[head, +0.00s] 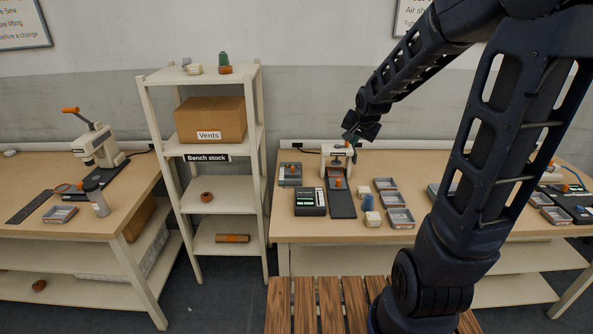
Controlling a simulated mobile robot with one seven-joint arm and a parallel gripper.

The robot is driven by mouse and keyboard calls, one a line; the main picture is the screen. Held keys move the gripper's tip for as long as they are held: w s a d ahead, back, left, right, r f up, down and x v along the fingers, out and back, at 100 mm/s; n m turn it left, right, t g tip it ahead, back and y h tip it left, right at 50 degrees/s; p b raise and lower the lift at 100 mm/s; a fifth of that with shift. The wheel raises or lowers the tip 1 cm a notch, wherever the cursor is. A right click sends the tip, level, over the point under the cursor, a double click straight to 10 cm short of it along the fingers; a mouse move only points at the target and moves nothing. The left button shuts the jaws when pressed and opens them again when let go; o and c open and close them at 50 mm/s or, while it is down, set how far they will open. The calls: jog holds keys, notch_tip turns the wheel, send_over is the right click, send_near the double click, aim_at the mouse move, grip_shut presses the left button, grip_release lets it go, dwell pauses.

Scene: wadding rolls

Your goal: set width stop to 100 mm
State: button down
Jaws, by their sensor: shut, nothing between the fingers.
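A small cream machine (338,157) stands at the back of the right bench. A dark strip (341,204) runs forward from it. An orange-handled piece (338,182) sits on the strip close to the machine; it may be the width stop, but no scale or number is readable. My gripper (349,139) is shut and empty, at the top of the machine. It is small and dark here, and I cannot tell whether it touches the machine. My arm comes in from the right.
A black box with a display (310,202) stands left of the strip. A shelf rack (209,147) stands left of this bench. A slatted wooden surface (305,305) lies in front.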

jog(key=w+a+f+m+y, duration=0.1)
jog(key=w+a+f+m, duration=0.2)
jog(key=w+a+f, duration=0.4)
jog(key=w+a+f+m+t+y, duration=0.1)
jog(key=w+a+f+m+y, duration=0.1)
jog(key=w+a+f, duration=0.5)
notch_tip(320, 180, down, 6)
jog(key=shift+f+m+t, duration=0.1)
jog(key=shift+m+t, duration=0.2)
jog(key=shift+m, duration=0.6)
jog(key=shift+w+a, duration=0.1)
send_near(293, 171)
jog(key=f, duration=0.3)
jog(key=shift+d+f, duration=0.25)
jog(key=shift+d, duration=0.05)
jog(key=w, duration=0.1)
jog(key=w+a, duration=0.1)
jog(key=shift+w+a+f, duration=0.15)
jog(key=shift+w+a, duration=0.05)
jog(key=shift+w, duration=0.2)
jog(key=shift+w+a, duration=0.3)
jog(key=shift+w, duration=0.3)
